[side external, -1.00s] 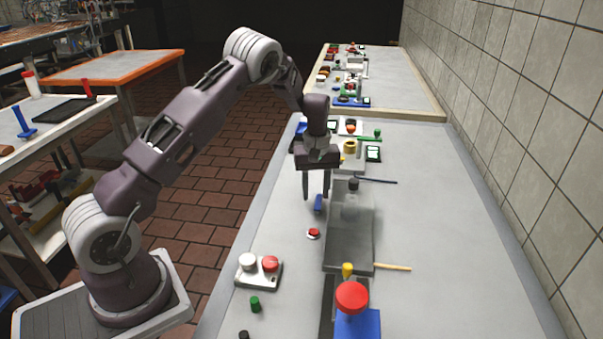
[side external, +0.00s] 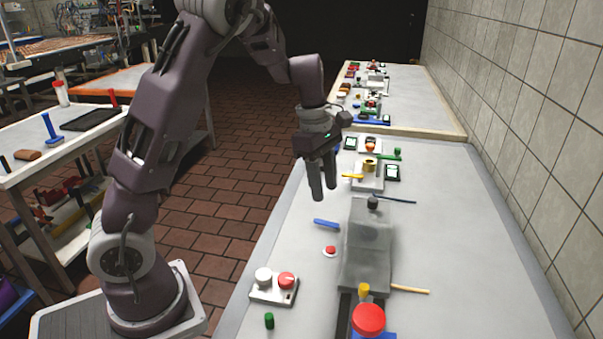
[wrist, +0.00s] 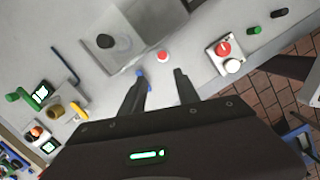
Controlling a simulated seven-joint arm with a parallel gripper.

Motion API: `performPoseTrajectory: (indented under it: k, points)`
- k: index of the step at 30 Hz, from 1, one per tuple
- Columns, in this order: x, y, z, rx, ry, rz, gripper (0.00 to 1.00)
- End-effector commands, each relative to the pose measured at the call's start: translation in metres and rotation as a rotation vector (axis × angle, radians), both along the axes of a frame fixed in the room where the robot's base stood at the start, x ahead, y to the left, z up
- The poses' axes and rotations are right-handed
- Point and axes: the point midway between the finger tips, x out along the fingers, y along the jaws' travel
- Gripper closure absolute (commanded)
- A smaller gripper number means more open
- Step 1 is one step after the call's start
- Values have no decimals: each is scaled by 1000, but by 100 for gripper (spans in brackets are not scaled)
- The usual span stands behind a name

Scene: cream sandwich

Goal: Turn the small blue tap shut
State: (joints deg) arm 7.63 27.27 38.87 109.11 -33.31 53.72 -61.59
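The small blue tap shows as a blue lever (side external: 326,223) beside the grey box in the side view. It lies nearly crosswise there, left of the box. In the wrist view, parts of the blue lever (wrist: 140,71) show around the left finger, which hides the rest. My gripper (side external: 325,194) is above and behind the lever in the side view, tilted and apart from it. In the wrist view my gripper (wrist: 160,76) has its fingers spread with nothing between them.
A yellow lever (side external: 352,176) and a green tap (side external: 384,154) are farther back.

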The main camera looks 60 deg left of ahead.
Motion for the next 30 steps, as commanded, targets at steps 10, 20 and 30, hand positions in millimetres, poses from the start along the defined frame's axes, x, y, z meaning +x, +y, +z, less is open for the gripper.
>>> performPoseTrajectory:
  k: [10, 20, 30]
  points:
    - [-49, -48, 60, -21, -154, -434, 62]
    - [-100, -79, 96, 48, -284, -820, 62]
    - [-110, -83, 100, 70, -304, -894, 62]
